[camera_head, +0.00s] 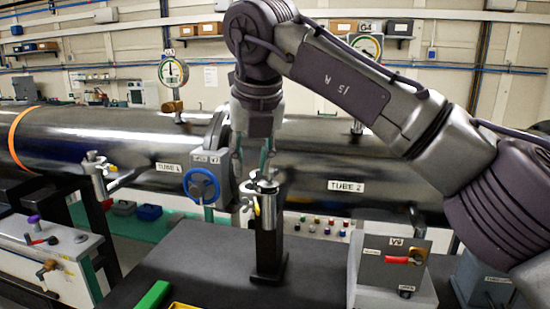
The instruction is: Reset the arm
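My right arm comes in from the right, and its gripper (253,170) points down near the middle of the view. Its two fingers stand apart with nothing visible between them, so it looks open. The fingertips are just above the metal fitting (267,202) on top of a black stand (268,250). I cannot tell whether they touch it. My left gripper is not in view.
Large dark tubes, TUBE 1 (110,150) and TUBE 2 (345,168), run behind the gripper. A blue handwheel (202,185) is close left. A V6 box with a red lever (397,260) stands right. A green block (153,296) lies on the dark bench (205,262).

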